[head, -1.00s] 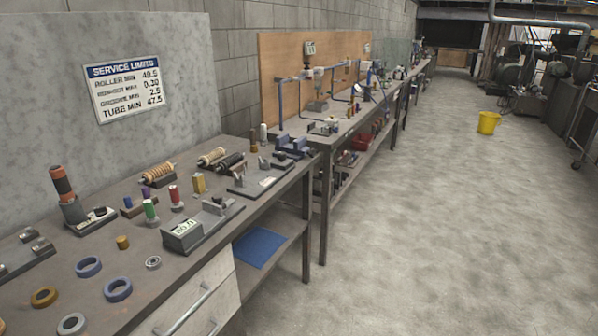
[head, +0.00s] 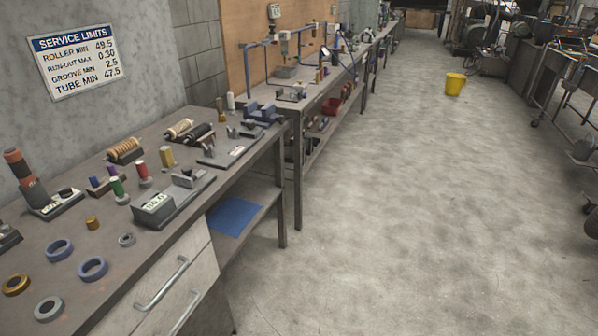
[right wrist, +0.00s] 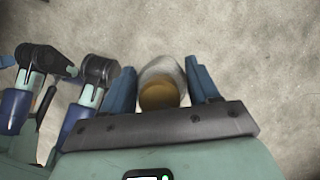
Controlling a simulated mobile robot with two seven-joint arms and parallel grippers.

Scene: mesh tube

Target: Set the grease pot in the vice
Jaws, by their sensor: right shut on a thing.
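In the right wrist view my right gripper (right wrist: 160,76) is shut, its two blue fingers on either side of a round pot, which I take for the grease pot (right wrist: 160,95). The pot has a pale rim or body and an amber-brown face, and bare floor shows beyond it. A blue vice (head: 262,113) stands at the far right end of the near bench in the head view, small at this distance. Neither gripper shows in the head view.
The near bench (head: 100,252) holds rings, rollers, spools and a grey gauge block (head: 153,208). A second bench (head: 318,92) continues beyond it. Open concrete floor (head: 400,210) lies to the right, with a yellow bucket (head: 455,84) farther off.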

